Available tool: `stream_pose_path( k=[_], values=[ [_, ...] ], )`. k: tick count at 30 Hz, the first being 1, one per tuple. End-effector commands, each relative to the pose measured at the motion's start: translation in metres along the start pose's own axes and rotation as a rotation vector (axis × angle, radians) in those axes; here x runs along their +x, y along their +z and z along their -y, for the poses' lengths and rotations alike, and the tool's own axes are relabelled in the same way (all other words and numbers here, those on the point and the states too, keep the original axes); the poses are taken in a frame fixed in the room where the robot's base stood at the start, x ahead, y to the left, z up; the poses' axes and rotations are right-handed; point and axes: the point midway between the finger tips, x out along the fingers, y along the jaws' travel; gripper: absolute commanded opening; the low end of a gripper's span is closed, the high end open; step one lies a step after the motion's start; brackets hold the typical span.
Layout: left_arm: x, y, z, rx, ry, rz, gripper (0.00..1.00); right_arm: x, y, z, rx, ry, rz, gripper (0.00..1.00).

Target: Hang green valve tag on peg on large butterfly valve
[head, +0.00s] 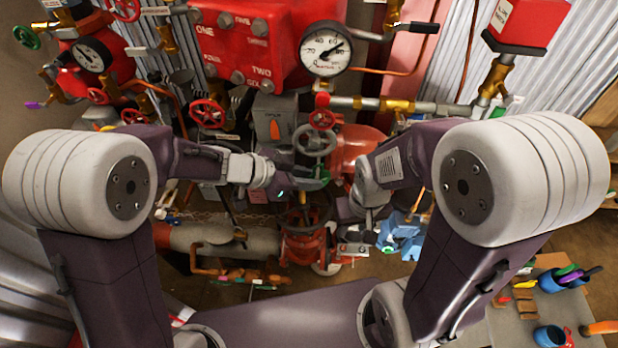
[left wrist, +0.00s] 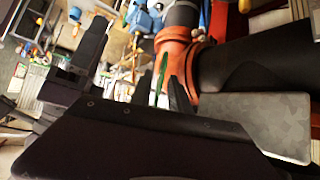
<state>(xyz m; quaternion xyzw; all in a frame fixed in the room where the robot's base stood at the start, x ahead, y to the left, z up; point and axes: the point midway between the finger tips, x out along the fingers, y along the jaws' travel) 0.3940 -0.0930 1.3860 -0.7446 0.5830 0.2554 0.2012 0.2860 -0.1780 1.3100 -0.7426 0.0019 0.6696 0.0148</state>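In the left wrist view the tag (left wrist: 163,73) is a thin green strip, nearly edge-on, at the dark fingertips (left wrist: 176,93). The fingers look close together on it. My right gripper (head: 352,210) is lower and to the right; its fingers are too dark to read. A red flanged valve body (head: 303,246) stands below the grippers. I cannot tell whether it is the large butterfly valve, and no peg can be made out.
A grey handwheel (head: 315,140) and a red pipe body (head: 358,150) are just behind the grippers. A pressure gauge (head: 326,48) is above. A grey pipe (head: 225,240) runs at lower left. A table with blue cups (head: 550,336) is at lower right.

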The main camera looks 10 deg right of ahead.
Motion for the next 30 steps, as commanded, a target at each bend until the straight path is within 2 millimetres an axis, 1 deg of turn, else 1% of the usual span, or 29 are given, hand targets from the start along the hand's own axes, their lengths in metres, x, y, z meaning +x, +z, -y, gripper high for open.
stream_pose_path(
  k=[8,11,14,18,21,25,30],
  values=[
    [0.000,0.000,0.000,0.000,0.000,0.000,0.28,0.000,0.000,0.000,0.000,0.000,0.000,0.36],
    [-0.005,0.000,0.001,0.001,-0.003,-0.002,0.28,0.001,0.000,0.000,0.000,0.000,0.000,0.36],
    [-0.023,0.000,0.001,0.001,-0.006,-0.003,0.28,0.005,0.001,0.000,0.000,0.000,0.000,0.36],
    [-0.056,-0.001,0.001,0.002,-0.007,-0.003,0.28,0.004,0.001,0.000,0.000,0.000,0.000,0.36],
    [-0.075,0.000,0.001,0.000,-0.007,-0.002,0.28,0.005,0.001,0.000,0.000,0.000,0.000,0.36],
    [-0.088,0.000,0.000,0.001,-0.002,-0.001,0.28,0.006,0.001,0.000,0.000,0.000,0.000,0.36],
    [-0.091,0.000,0.000,0.000,0.000,0.000,0.28,0.006,0.001,0.000,0.000,0.000,0.000,0.36]
  ],
)
